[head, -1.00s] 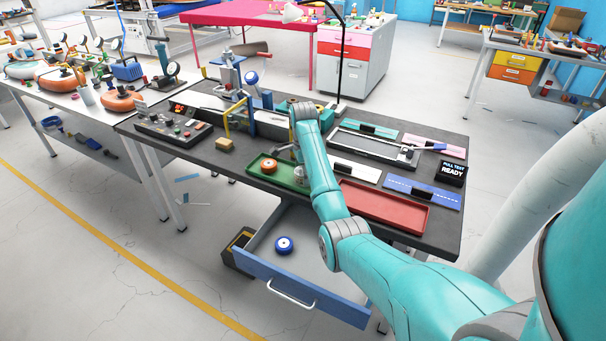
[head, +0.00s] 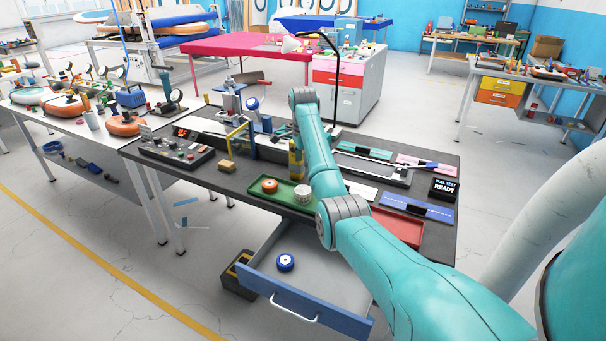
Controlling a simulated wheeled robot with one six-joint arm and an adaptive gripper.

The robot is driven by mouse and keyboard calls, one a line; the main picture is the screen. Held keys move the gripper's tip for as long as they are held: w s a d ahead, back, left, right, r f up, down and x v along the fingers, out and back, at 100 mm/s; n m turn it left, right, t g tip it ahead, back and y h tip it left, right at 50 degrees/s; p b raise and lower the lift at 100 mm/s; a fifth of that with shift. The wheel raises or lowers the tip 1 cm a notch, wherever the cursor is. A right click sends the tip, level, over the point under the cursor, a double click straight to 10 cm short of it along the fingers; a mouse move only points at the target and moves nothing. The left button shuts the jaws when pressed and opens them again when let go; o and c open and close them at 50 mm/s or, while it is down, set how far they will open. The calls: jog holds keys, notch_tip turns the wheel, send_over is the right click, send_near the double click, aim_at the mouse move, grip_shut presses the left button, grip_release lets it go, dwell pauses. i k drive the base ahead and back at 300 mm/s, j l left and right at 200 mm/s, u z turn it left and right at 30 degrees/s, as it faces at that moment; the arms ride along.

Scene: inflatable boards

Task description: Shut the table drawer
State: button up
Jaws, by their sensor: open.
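The table drawer (head: 345,263) is pulled well out from under the dark-topped workbench (head: 228,190). It has a blue front (head: 335,312) with a pale bar handle (head: 294,308), facing the near side. A blue roll with a white centre (head: 285,262) lies inside on the grey drawer floor. My arm reaches over the right part of the drawer and across the bench. Its wrist end is raised above the back of the bench. My gripper is hidden behind my own arm, so its fingers do not show.
On the bench, a green tray (head: 254,193) holds an orange roll (head: 269,185) and a white roll (head: 303,192). A red tray (head: 410,236) is partly behind my arm. A dark box (head: 238,283) stands on the floor left of the drawer. The floor before the drawer looks clear.

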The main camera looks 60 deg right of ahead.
aim_at(321, 286)
jog(key=i+j, duration=0.2)
jog(key=j, duration=0.15)
jog(key=i+j, duration=0.15)
jog(key=j, duration=0.15)
jog(key=i+j, duration=0.2)
jog(key=j, duration=0.15)
